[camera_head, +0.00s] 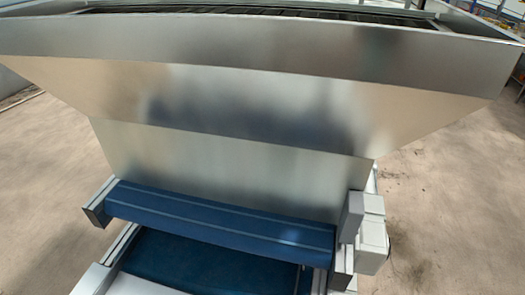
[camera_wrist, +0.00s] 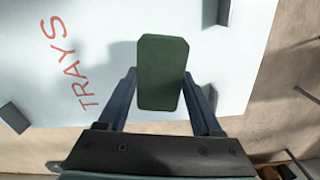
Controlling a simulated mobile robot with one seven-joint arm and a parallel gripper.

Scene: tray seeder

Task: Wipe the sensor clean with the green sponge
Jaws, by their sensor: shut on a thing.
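In the wrist view, a dark green sponge (camera_wrist: 163,72) is held upright between the two fingers of my gripper (camera_wrist: 162,82). The gripper is shut on it. Behind the sponge is a pale panel with red lettering that reads TRAYS; the sponge casts a shadow there, and I cannot tell whether it touches the panel. I cannot pick out the sensor with certainty in either view. The head view shows neither my gripper nor the sponge.
A large metal hopper (camera_head: 230,95) fills the head view above a blue roller (camera_head: 215,215) and belt (camera_head: 200,262). A grey box (camera_head: 372,235) sits at the roller's right end. In the wrist view, dark blocks (camera_wrist: 14,117) stick out at the panel's edges. Bare floor lies on both sides.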

